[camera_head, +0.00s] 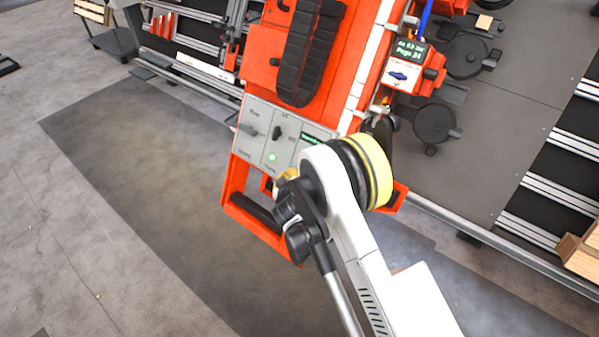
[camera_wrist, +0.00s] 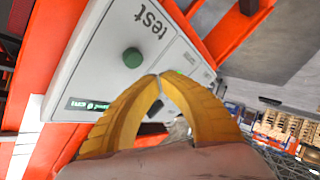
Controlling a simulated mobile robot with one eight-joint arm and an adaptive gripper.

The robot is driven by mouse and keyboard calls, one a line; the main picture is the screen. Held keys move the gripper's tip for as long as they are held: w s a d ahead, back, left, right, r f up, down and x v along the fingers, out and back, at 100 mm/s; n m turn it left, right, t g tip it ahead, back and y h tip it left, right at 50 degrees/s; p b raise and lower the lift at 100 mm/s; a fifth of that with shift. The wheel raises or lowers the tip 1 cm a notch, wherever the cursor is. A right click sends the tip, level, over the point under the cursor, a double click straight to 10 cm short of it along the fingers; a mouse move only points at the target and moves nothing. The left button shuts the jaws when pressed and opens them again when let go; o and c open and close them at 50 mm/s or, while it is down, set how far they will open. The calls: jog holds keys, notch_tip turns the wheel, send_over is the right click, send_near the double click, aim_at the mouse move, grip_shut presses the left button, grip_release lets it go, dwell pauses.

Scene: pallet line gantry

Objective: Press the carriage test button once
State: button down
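The carriage test button is a round dark green button (camera_wrist: 133,57) on a pale control panel (camera_wrist: 105,40), with the word "test" beside it. My gripper (camera_wrist: 160,76) has two yellow fingers whose tips meet, with nothing visible between them. In the wrist view the tips lie just right of and below the button, over the panel; I cannot tell how far above the surface they are. In the head view the panel (camera_head: 249,133) is on the orange carriage (camera_head: 262,80). My gripper (camera_head: 287,177) is partly hidden near its lower edge, and my arm seems to cover the test button.
The panel also has dark knobs (camera_head: 278,132), a lit green lamp (camera_head: 272,157) and a small green-text display (camera_wrist: 88,104). An orange frame handle (camera_head: 236,205) juts out below the panel. A second control box (camera_head: 404,66) stands to the right. Open floor (camera_head: 130,190) lies left.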

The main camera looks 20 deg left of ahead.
jog(key=shift+w+d+f, duration=0.2)
jog(key=shift+w+f, duration=0.1)
jog(key=shift+w, duration=0.2)
jog(key=shift+w+d+f, duration=0.2)
jog(key=shift+w+f, duration=0.05)
jog(key=shift+w, duration=0.25)
jog(key=shift+w+d, duration=0.1)
dwell(0.7)
jog(key=shift+w+f, duration=0.2)
jog(key=shift+w, duration=0.05)
jog(key=shift+w+d+f, duration=0.25)
jog(key=shift+w, duration=0.15)
dwell(0.9)
dwell(0.3)
jog(key=shift+s+a+r, duration=0.3)
jog(key=shift+s+r, duration=0.15)
jog(key=shift+s, duration=0.3)
jog(key=s, duration=0.1)
jog(key=s+a+r, duration=0.1)
jog(key=s+r, duration=0.1)
jog(key=s, duration=0.1)
jog(key=shift+a+r, duration=0.15)
jog(key=shift+a, duration=0.2)
